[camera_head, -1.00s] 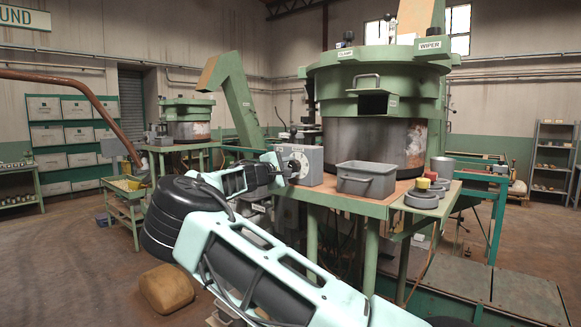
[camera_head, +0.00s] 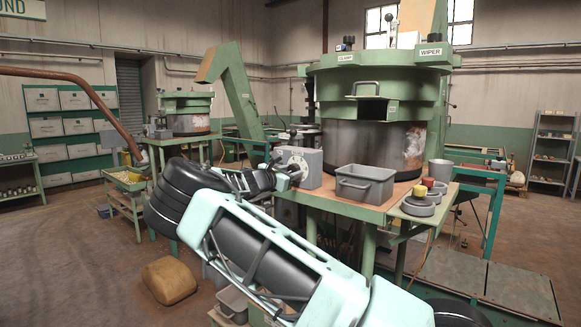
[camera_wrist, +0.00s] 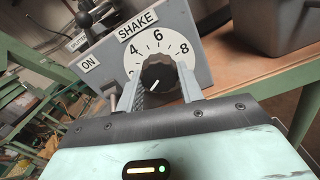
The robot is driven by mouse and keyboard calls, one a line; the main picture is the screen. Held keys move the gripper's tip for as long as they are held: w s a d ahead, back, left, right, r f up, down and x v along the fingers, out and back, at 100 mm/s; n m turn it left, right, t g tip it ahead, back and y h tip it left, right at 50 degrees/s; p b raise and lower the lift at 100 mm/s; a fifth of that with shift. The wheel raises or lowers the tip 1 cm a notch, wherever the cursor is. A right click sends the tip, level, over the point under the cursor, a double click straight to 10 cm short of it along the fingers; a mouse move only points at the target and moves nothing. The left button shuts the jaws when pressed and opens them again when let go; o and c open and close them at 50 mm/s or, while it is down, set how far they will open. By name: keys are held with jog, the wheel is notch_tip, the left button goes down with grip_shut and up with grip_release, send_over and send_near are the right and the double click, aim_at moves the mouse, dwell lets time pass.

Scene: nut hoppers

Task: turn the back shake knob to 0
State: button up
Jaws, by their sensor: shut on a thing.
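The shake knob (camera_wrist: 158,76) is dark and round, with a white pointer line, on a white dial showing 4, 6 and 8. The pointer points down and left in the tilted wrist view; the dial mark there is hidden. The dial is on a grey control box (camera_wrist: 195,20) labelled SHAKE and ON. My gripper (camera_wrist: 163,86) is shut on the knob, one finger on each side. In the head view, the same box (camera_head: 312,166) stands at the table's left end beside the big green hopper (camera_head: 335,85), with my gripper (camera_head: 291,172) at its face.
A grey bin (camera_head: 366,183) stands right of the control box on the table. Weights with red and yellow tops (camera_head: 418,205) and a grey cup (camera_head: 439,170) are farther right. A second, smaller hopper (camera_head: 187,103) stands at the back left. A tan sack (camera_head: 168,281) lies on the floor.

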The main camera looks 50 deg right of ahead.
jog(key=shift+n+p, duration=1)
jog(key=shift+n, duration=0.5)
jog(key=shift+f, duration=0.15)
jog(key=o, duration=1)
jog(key=shift+a, duration=0.1)
jog(key=s+a+b, duration=0.1)
jog(key=a+b, duration=0.5)
jog(key=a, duration=1.1)
jog(key=shift+s+a, duration=0.15)
jog(key=shift+s, duration=0.1)
